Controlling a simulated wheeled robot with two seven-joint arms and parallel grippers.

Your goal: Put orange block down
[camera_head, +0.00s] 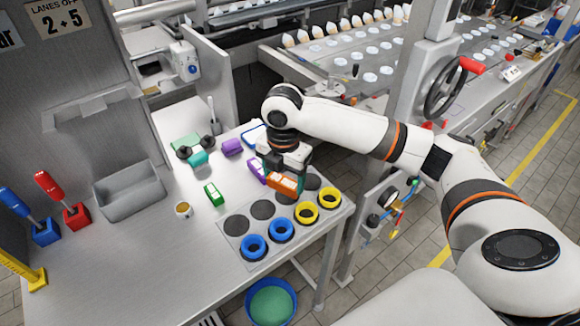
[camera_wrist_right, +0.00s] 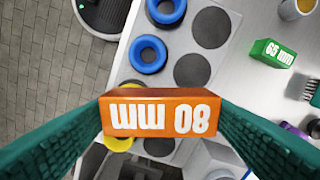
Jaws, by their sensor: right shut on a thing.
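The orange block (camera_head: 284,183) is held by my right gripper (camera_head: 287,172) above the far edge of the grey plate with dark round spots (camera_head: 228,240). In the right wrist view the orange block (camera_wrist_right: 160,113) sits between two green ribbed finger pads, its "80 mm" label upside down. My right gripper (camera_wrist_right: 160,122) is shut on it. The height of the block above the plate is hard to tell. My left gripper is not in view.
Two blue rings (camera_head: 254,247) and two yellow rings (camera_head: 328,198) sit on the plate. A blue bin (camera_head: 270,302) is below the edge.

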